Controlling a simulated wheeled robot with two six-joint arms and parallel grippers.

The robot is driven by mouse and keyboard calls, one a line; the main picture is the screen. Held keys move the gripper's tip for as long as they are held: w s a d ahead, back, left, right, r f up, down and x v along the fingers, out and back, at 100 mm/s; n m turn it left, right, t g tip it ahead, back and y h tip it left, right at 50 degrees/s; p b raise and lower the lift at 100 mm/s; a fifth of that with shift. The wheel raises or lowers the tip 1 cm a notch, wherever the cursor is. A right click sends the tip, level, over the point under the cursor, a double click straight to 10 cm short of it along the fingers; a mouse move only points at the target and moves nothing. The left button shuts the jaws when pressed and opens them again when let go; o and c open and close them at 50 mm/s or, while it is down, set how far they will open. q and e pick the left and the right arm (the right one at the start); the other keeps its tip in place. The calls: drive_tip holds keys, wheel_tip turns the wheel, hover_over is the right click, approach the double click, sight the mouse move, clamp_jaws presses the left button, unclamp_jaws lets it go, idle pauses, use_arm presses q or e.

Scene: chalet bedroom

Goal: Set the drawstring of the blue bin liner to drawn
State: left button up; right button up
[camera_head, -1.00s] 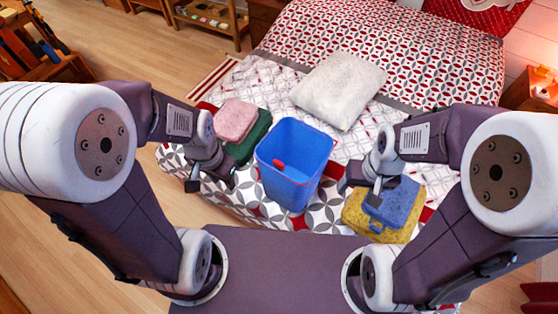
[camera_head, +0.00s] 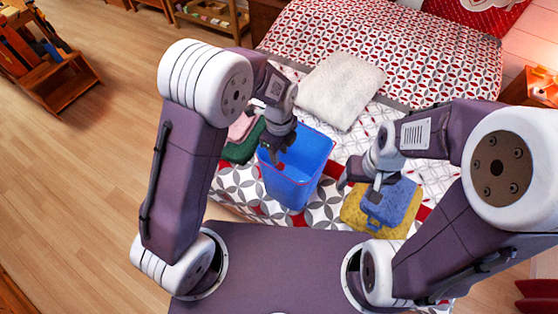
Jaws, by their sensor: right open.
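The blue bin liner (camera_head: 296,188) stands upright on the bed, open at the top, with a thin red line along its rim. A small red tab (camera_head: 281,166) shows at its near left rim. My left gripper (camera_head: 276,157) points down over that rim, right at the tab. Whether its jaws are open, or touch the tab, is too small to tell. My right gripper (camera_head: 358,188) is open, between the liner and a blue folded item (camera_head: 389,203); it holds nothing that I can see.
The blue item lies on a yellow folded one (camera_head: 356,217) right of the liner. Pink (camera_head: 240,127) and dark green (camera_head: 241,151) folded items lie on its left, partly behind my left arm. A white pillow (camera_head: 340,90) lies behind. Patterned bedding (camera_head: 400,50) beyond is clear.

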sight(280, 162)
use_arm(q)
wheel_tip(280, 162, down, 5)
drive_tip(key=shift+w+d+f+p, duration=0.1)
drive_tip(key=shift+w+p, duration=0.05)
drive_tip(key=shift+p, duration=0.2)
drive_tip(key=shift+f, duration=0.55)
clamp_jaws()
idle(0.7)
